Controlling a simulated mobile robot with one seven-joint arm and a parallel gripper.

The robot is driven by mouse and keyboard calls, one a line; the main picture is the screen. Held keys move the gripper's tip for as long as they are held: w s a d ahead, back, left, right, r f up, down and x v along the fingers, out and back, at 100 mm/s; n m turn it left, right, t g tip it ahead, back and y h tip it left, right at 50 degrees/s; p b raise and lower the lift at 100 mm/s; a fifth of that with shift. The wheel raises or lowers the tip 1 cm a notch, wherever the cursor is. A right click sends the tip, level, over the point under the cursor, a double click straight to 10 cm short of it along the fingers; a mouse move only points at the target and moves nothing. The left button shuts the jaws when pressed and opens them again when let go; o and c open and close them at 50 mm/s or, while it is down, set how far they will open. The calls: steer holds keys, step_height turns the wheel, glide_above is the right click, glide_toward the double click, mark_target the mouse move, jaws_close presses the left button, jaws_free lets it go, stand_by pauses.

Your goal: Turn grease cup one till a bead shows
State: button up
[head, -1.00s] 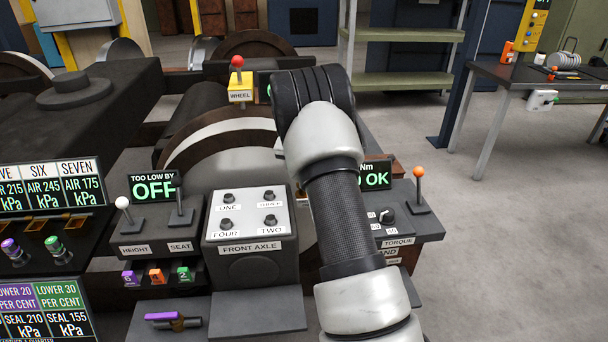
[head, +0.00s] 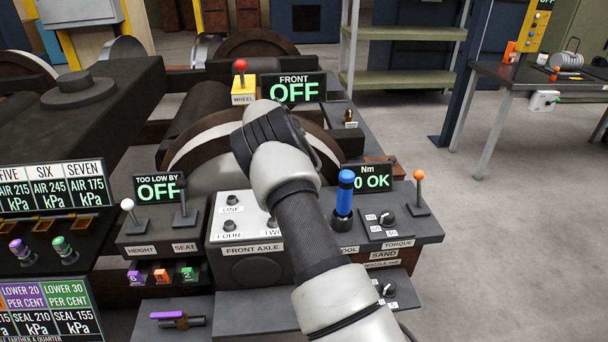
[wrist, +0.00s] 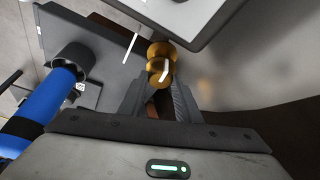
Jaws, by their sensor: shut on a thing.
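A brass grease cup (wrist: 160,52) with a rounded, stepped body shows in the wrist view, at the tips of my gripper (wrist: 158,88). The two grey fingers are shut on its near end. A pale streak lies across the cup; I cannot tell whether it is a mark or a shine. I can make out no bead, and no number on this cup. In the head view my arm hides the cup and the fingers. Another small brass fitting (head: 349,116) stands on a dark ledge right of the wheel, its label too small to read.
A blue-handled tool (head: 344,195) stands upright right of my arm; it also shows in the wrist view (wrist: 45,105). The front axle box (head: 228,228) is partly behind my arm. A FRONT OFF display (head: 294,90) and an orange-knobbed lever (head: 419,190) stand nearby. Open floor lies right.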

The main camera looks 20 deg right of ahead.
steer(key=shift+m, duration=0.3)
steer(key=o, duration=1.1)
steer(key=shift+c, duration=0.2)
steer(key=p+v, duration=0.3)
steer(key=v, duration=1.4)
steer(key=shift+r, duration=0.25)
steer(key=shift+w, duration=0.1)
